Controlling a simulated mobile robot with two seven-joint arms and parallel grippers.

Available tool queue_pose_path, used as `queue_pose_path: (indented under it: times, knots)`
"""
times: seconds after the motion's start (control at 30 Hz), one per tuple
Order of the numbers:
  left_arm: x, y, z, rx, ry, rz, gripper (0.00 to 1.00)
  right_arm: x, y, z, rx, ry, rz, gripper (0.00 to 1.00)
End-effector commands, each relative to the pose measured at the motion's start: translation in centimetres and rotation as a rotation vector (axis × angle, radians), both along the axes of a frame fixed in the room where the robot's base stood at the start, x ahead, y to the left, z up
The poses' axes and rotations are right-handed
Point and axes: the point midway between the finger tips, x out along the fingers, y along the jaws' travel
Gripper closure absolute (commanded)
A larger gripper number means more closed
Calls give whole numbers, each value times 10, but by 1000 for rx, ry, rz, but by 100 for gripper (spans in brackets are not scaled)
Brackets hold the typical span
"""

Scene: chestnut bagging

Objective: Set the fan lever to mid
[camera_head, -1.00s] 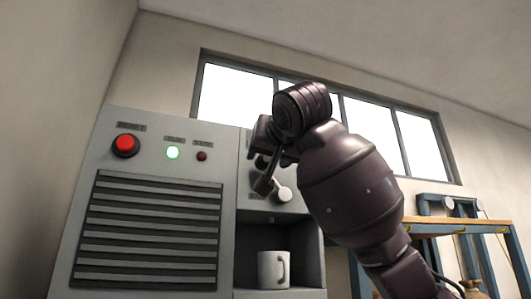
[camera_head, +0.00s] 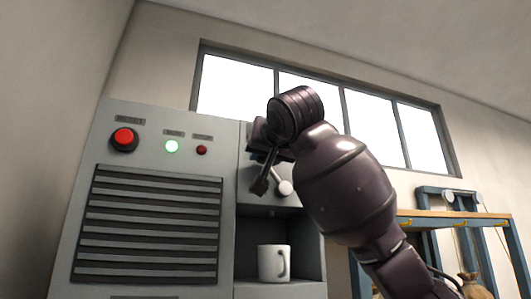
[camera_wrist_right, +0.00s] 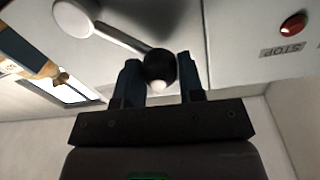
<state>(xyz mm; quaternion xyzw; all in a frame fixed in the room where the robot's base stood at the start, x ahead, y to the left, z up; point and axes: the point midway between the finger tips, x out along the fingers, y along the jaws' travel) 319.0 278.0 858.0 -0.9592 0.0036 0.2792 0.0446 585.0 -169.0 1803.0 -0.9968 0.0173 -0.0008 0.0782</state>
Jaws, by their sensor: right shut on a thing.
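The fan lever has a pale round hub (camera_wrist_right: 75,18) and a rod ending in a black ball knob (camera_wrist_right: 160,67), seen in the right wrist view. The hub also shows on the grey panel in the head view (camera_head: 285,188). My right gripper (camera_wrist_right: 162,78) is shut on the black knob, one dark finger on each side. In the head view my right gripper (camera_head: 262,182) is in front of the panel, left of the hub, and hides most of the lever. The lever's scale marks cannot be read. My left gripper is not in view.
A white mug (camera_head: 274,264) stands in the niche below the lever. A blue-framed workbench (camera_head: 450,214) is at the right.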

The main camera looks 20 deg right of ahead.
Motion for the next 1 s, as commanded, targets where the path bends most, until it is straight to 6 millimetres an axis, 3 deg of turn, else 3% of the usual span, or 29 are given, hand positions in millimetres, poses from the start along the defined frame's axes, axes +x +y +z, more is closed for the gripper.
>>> queue_pose_path:
  times: [0.43,1.0]
  knots:
    - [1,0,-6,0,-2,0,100,0,-5,4,82,2,1,100]
    - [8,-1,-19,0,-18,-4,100,1,-38,18,508,17,1,100]
